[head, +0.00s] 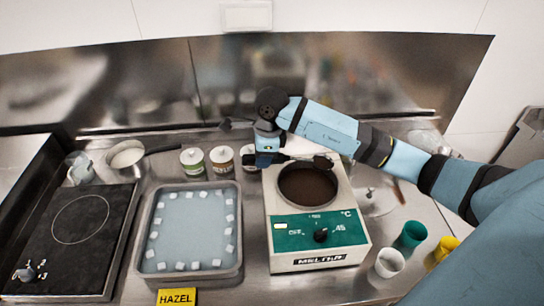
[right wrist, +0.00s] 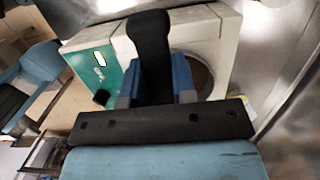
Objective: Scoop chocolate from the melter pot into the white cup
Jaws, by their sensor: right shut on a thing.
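The melter (head: 318,258) stands in the middle of the counter, a white box with a green front panel. Its round pot holds dark brown chocolate (head: 307,187). My right gripper (head: 268,158) is shut on the handle of a black scoop (head: 322,162), whose head is at the pot's back right rim; I cannot tell whether it touches. In the right wrist view the black handle (right wrist: 152,45) stands between the blue fingers (right wrist: 155,90) and the melter (right wrist: 105,65) is behind it. The white cup (head: 390,263) stands upright to the melter's right. My left gripper is not in view.
A green cup (head: 409,236) and a yellow cup (head: 442,250) stand near the white cup. Left of the melter are a tray of water with white cubes (head: 190,228), several small tubs (head: 193,160), a pan (head: 127,154) and a black hob (head: 75,245). A yellow HAZEL sign (head: 177,297) is in front.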

